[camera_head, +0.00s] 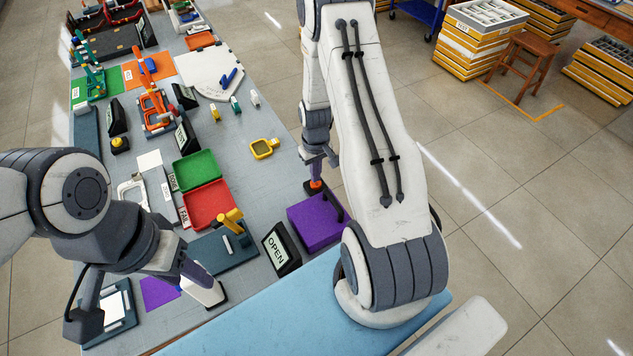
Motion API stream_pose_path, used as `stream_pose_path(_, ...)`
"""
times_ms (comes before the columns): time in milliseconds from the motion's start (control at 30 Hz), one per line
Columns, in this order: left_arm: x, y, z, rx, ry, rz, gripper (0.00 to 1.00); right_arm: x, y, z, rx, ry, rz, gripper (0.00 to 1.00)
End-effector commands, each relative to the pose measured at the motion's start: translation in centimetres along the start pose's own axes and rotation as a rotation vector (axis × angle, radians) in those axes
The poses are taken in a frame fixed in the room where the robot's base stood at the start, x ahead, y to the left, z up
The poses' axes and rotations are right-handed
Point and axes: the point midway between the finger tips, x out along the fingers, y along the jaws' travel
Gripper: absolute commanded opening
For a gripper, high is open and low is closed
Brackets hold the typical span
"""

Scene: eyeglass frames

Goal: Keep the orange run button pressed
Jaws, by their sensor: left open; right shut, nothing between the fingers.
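The orange run button (316,185) sits on the far left corner of a purple box (316,222) near the table's right edge. My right gripper (317,176) is shut and empty, pointing down over the button. Its fingertips meet the button's top in the picture and hide part of it; how far the button is pushed down I cannot tell.
An OPEN sign (281,249) stands left of the purple box. A green tray (195,170) and a red tray (209,204) lie further left. A blue mat (290,310) covers the near edge.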

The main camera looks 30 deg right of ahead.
Motion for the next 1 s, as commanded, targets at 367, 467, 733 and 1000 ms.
stream_pose_path(367, 0.12, -0.01, 0.01, 0.0, 0.0, 0.0, 0.5, 0.16, 0.0, 0.01, 0.0, 0.0, 0.0, 0.0)
stream_pose_path(467, 0.32, -0.02, 0.02, 0.0, 0.0, 0.0, 0.5, 0.46, -0.01, 0.01, 0.0, 0.0, 0.0, 0.0)
stream_pose_path(733, 0.38, -0.03, 0.02, 0.0, 0.0, 0.0, 0.5, 0.6, 0.0, 0.0, 0.0, 0.0, 0.0, 0.0)
stream_pose_path(1000, 0.48, -0.03, 0.03, 0.0, 0.0, 0.0, 0.5, 0.73, 0.0, 0.0, 0.0, 0.0, 0.0, 0.0)
